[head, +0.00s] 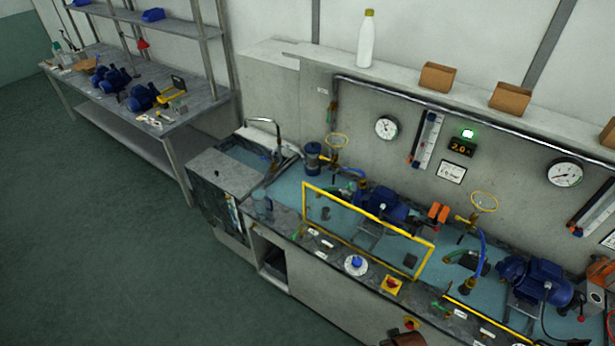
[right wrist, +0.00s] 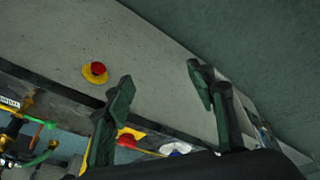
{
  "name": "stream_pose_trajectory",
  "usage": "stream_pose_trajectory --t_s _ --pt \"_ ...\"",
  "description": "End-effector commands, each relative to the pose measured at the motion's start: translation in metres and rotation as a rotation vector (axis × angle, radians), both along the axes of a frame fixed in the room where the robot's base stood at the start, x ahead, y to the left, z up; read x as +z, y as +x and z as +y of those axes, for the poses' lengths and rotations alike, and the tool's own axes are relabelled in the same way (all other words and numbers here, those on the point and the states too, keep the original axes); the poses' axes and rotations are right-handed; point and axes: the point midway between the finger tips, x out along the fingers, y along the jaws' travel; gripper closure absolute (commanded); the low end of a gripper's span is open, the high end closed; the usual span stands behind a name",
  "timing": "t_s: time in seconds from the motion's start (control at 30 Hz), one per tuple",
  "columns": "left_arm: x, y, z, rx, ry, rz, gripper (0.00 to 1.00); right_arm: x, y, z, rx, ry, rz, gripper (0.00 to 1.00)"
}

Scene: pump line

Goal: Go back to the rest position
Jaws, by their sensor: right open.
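My right gripper (right wrist: 162,88) is open in the right wrist view, with its two dark green fingers apart and nothing between them. Behind the fingers is the pale front of the pump bench, with a red button on a yellow plate (right wrist: 95,72) to the left of them. I cannot clearly make out the right gripper in the head view. My left gripper is not in view.
The pump bench (head: 290,232) runs along the wall with blue pumps (head: 380,204), a yellow frame (head: 368,229), gauges and a sink (head: 245,155). A white bottle (head: 366,40) stands on the ledge. A worktable (head: 205,106) is at left. The floor (head: 90,240) between is clear.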

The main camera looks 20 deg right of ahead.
Motion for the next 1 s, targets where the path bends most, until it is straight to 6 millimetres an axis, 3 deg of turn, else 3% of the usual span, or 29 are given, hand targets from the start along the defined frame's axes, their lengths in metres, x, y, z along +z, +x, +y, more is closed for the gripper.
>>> stream_pose_trajectory --t_s 0.03,0.17,0.27,0.4,0.47,0.6,0.7,0.8,1.0 --pt "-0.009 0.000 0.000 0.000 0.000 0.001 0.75 -0.027 0.000 0.001 0.003 0.003 0.012 0.49" --pt "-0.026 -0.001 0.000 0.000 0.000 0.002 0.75 -0.100 -0.004 0.004 0.012 0.007 0.036 0.49" --pt "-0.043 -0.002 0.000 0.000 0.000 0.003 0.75 -0.173 -0.014 0.007 0.023 0.013 0.059 0.49" --pt "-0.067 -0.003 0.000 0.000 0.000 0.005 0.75 -0.271 -0.042 0.010 0.037 0.018 0.092 0.49" --pt "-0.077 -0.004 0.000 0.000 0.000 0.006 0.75 -0.310 -0.059 0.012 0.044 0.020 0.109 0.49" --pt "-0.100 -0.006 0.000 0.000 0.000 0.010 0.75 -0.392 -0.106 0.014 0.060 0.023 0.143 0.49" --pt "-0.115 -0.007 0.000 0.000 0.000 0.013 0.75 -0.441 -0.145 0.014 0.072 0.025 0.168 0.49" --pt "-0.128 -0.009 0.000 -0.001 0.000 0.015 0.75 -0.476 -0.180 0.013 0.082 0.026 0.186 0.49" --pt "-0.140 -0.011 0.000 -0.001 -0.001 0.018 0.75 -0.507 -0.225 0.011 0.094 0.027 0.207 0.49"
